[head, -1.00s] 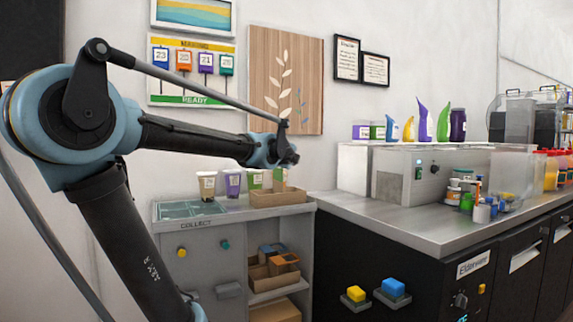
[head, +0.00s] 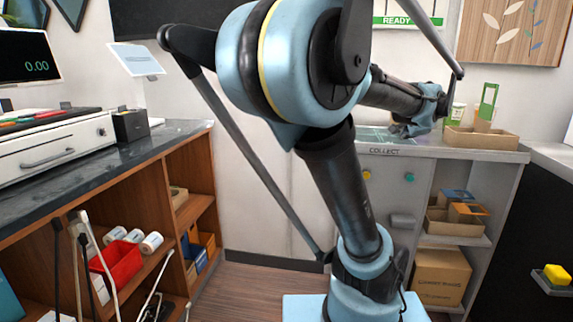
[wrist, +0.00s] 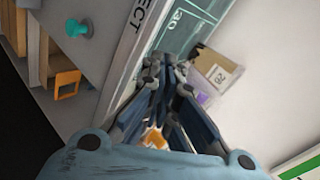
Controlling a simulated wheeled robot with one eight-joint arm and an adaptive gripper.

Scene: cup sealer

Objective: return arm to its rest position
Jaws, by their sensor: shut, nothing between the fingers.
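My gripper (wrist: 160,75) is in the wrist view, with its fingers drawn together and nothing between them. It points toward the COLLECT counter (wrist: 130,65), whose glassy green panel and front edge lie just beyond the fingertips. In the head view my gripper is not clearly seen; the blue end of my arm is over the back of the COLLECT counter (head: 500,152), left of the cardboard tray (head: 480,139). My arm's large blue joint fills the upper middle of the head view and hides part of the wall.
A dark counter (head: 100,160) with a cash drawer (head: 55,148) stands at left, with a red bin (head: 118,262) on a shelf below. Cardboard boxes (head: 442,277) sit in the COLLECT cabinet. A yellow button (head: 557,274) is at right. Some floor (head: 255,285) is clear.

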